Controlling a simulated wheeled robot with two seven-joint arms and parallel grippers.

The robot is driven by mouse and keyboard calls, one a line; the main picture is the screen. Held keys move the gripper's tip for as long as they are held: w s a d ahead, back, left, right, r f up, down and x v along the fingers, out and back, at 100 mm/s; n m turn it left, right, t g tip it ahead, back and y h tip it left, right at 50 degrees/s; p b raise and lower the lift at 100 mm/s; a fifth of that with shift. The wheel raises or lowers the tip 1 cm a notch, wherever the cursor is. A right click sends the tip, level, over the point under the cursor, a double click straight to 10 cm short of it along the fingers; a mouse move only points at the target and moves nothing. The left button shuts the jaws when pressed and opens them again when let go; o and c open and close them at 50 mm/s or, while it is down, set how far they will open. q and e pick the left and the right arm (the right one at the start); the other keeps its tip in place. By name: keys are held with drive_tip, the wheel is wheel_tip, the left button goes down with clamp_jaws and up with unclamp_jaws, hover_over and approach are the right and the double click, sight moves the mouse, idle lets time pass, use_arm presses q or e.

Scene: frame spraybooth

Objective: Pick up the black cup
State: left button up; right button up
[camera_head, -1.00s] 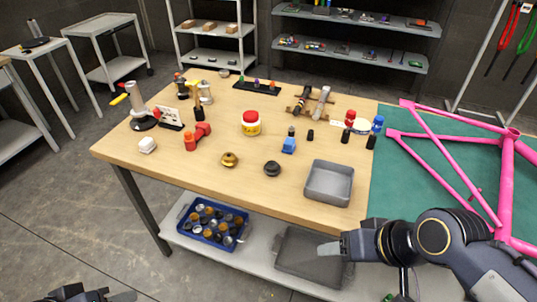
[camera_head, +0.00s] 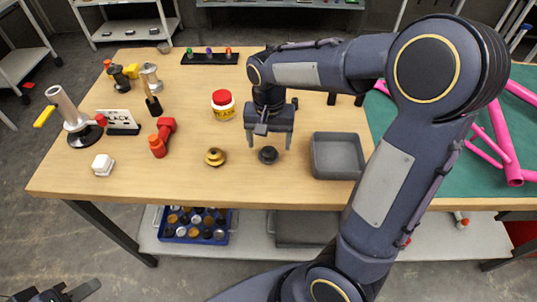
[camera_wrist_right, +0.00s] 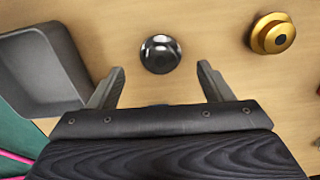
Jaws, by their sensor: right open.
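The black cup (camera_head: 268,155) is a small round dark piece on the wooden table, between a gold round piece (camera_head: 215,157) and a grey tray (camera_head: 338,156). In the right wrist view the black cup (camera_wrist_right: 160,54) looks shiny and lies just beyond the fingertips, between their lines. My right gripper (camera_head: 268,144) points down above the cup, open and empty; its two spread fingers also show in the right wrist view (camera_wrist_right: 162,76). My left gripper (camera_head: 60,295) is low at the bottom left edge, away from the table, only partly seen.
The gold piece (camera_wrist_right: 273,34) and the grey tray (camera_wrist_right: 42,72) flank the cup closely. A red-lidded jar (camera_head: 223,105) stands behind. A red tool (camera_head: 162,137) and white block (camera_head: 103,164) lie left. Bare table lies in front of the cup.

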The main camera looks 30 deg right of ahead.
sight(269, 151)
wheel_tip(269, 151, down, 4)
drive_tip(key=shift+s+a+f, duration=0.1)
drive_tip(key=shift+f, duration=0.1)
drive_tip(key=shift+c, duration=0.3)
drive_tip(key=c, duration=1)
